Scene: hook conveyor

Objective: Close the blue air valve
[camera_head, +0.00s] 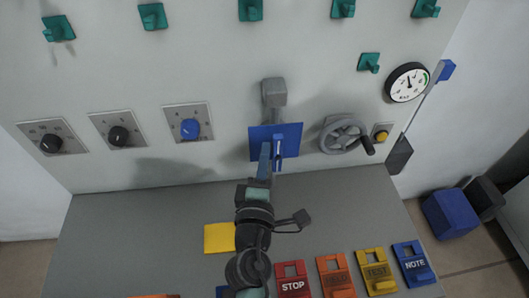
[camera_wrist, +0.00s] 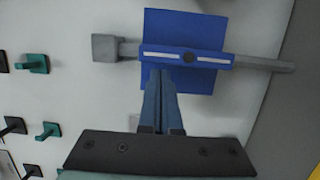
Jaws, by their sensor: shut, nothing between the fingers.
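The blue air valve has a square blue plate (camera_head: 262,146) on the wall, also at the top of the wrist view (camera_wrist: 185,22). Its blue bar handle (camera_head: 278,153) with white stripes shows in the wrist view (camera_wrist: 205,57), lying along the grey pipe. My gripper (camera_head: 265,150) is at the valve, reaching up from below in the head view. In the wrist view my fingers (camera_wrist: 161,76) are together with nothing between them, their tips beside the handle, in front of the plate. I cannot tell whether they touch the handle.
A grey handwheel (camera_head: 341,134) and yellow button (camera_head: 381,134) are right of the valve. A blue knob (camera_head: 190,128) is to its left. Green hooks (camera_head: 250,9) stick out above. Coloured tags, including STOP (camera_head: 292,280), and a yellow square (camera_head: 217,238) lie on the grey bench (camera_head: 130,235).

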